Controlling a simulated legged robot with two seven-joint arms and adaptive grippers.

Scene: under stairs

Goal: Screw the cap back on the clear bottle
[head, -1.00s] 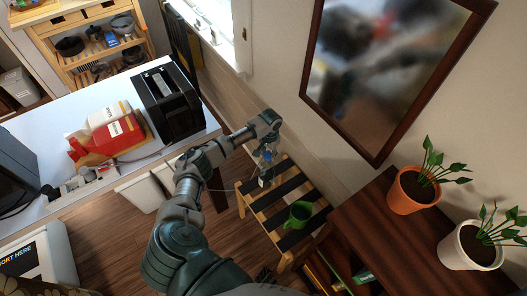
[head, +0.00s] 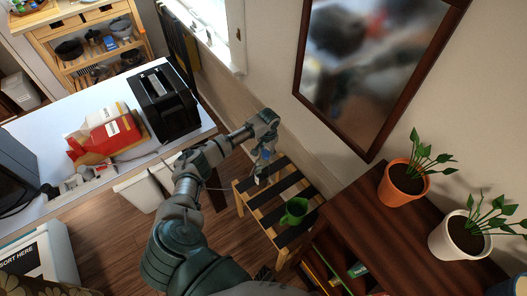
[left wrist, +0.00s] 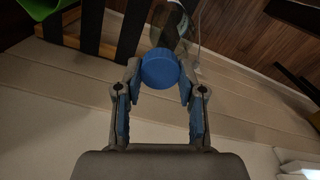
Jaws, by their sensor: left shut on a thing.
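My left gripper (left wrist: 160,80) is shut on a round blue cap (left wrist: 160,68), which sits between its two fingertips in the left wrist view. Just beyond the cap is a clear, see-through shape that looks like the bottle (left wrist: 173,22), partly hidden by the cap. I cannot tell whether cap and bottle touch. In the head view my left gripper (head: 264,158) points down by the far left end of a slatted wooden stand (head: 278,206); cap and bottle are too small there to make out clearly. My right gripper is not in view.
A green mug (head: 294,211) stands on the slatted stand, near my left gripper. A dark wooden shelf (head: 375,222) with potted plants is to the right, below a mirror (head: 372,75). A white table (head: 45,110) with a black toaster (head: 166,101) is at left.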

